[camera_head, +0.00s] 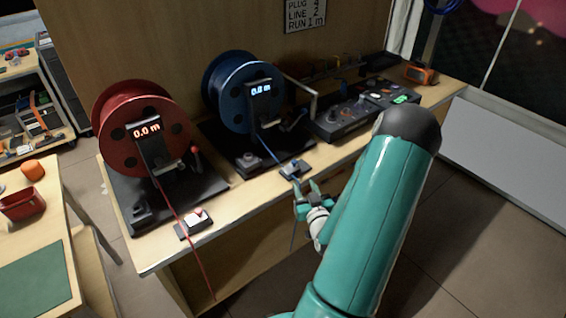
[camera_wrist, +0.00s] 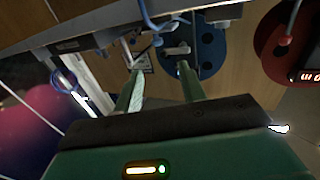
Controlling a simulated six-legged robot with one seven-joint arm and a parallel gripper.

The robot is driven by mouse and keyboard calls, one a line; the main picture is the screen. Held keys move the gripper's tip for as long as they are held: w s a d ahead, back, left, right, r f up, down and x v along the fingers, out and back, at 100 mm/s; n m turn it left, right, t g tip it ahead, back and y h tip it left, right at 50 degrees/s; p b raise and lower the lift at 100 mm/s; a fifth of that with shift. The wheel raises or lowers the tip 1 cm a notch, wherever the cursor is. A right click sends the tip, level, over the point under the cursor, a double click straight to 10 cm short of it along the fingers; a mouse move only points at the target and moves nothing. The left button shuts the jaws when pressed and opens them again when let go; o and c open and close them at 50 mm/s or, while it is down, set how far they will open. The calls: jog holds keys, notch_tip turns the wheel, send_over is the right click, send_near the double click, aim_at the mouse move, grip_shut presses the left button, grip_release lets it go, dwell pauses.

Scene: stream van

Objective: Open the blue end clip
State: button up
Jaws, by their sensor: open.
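The blue end clip (camera_head: 294,168) is a small dark block with a pale top at the front edge of the bench, below the blue reel (camera_head: 238,93). A thin blue line runs from the reel down to it. My gripper (camera_head: 306,191) is just in front of and below the clip at the bench edge, with its teal fingers apart. In the wrist view the open fingers (camera_wrist: 160,72) point toward the bench with nothing clearly between them. The blue reel also shows there (camera_wrist: 208,58). I cannot tell whether the fingers touch the clip or its lever.
A red reel (camera_head: 130,140) stands to the left, its red line running past a similar clip (camera_head: 194,222). A control box (camera_head: 350,118) and an orange device (camera_head: 420,74) sit to the right. A side table (camera_head: 30,250) is at left. Floor at right is clear.

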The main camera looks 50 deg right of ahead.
aim_at(295, 162)
jog(key=x, duration=1.3)
jog(key=shift+w+d, duration=0.15)
jog(key=shift+d, duration=0.35)
